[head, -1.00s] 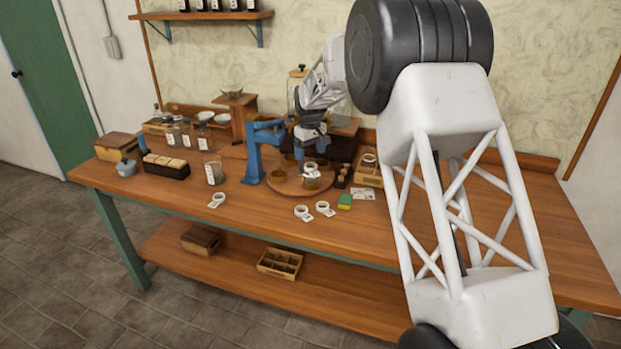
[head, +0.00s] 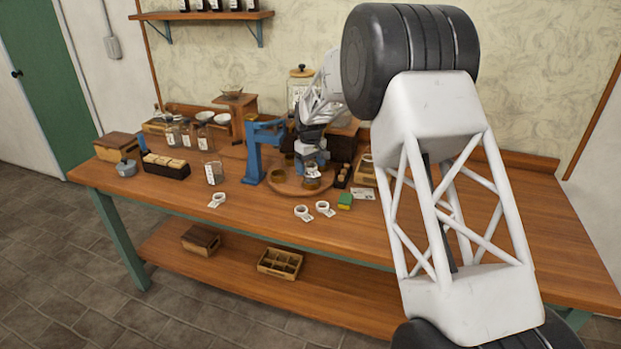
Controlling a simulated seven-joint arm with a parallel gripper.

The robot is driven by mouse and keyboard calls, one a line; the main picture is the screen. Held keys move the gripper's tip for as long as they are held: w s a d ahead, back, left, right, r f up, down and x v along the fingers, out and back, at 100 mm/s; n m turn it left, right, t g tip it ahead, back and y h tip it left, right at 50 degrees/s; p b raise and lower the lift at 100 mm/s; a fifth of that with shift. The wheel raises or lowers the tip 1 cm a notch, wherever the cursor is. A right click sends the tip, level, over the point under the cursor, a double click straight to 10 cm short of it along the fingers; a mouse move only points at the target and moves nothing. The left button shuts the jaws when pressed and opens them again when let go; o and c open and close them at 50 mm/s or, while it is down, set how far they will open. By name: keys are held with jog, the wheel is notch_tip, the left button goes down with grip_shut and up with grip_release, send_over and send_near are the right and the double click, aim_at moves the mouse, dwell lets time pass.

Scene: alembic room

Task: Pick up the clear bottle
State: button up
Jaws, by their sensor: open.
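My gripper (head: 311,167) is open, pointing down over the round wooden board (head: 283,189) on the workbench. A small clear glass vessel (head: 312,184), which looks like the clear bottle, stands on that board right below the gripper. The fingers cover its upper part, and I cannot tell whether they are around it or touching it. Another clear glass container (head: 214,173) stands upright further left on the bench, apart from the gripper.
A blue press-like stand (head: 253,158) rises close left of the board. Brown amber pots sit on the board. Tape rolls (head: 303,212) and a green-yellow sponge (head: 345,201) lie in front. Labelled bottles (head: 203,140) stand at the back left.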

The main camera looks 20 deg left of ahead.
jog(key=shift+f, duration=1.05)
jog(key=shift+c, duration=0.5)
jog(key=c, duration=1)
jog(key=shift+r, duration=0.25)
jog(key=shift+r, duration=1.45)
jog(key=shift+s+d+r, duration=0.1)
jog(key=s+d+r, duration=0.1)
jog(key=s+d, duration=0.6)
jog(key=s, duration=0.6)
jog(key=shift+s+d+r, duration=0.15)
jog(key=shift+d+r, duration=0.05)
jog(key=shift+d, duration=0.1)
jog(key=shift+s+d, duration=0.1)
jog(key=shift+s, duration=0.05)
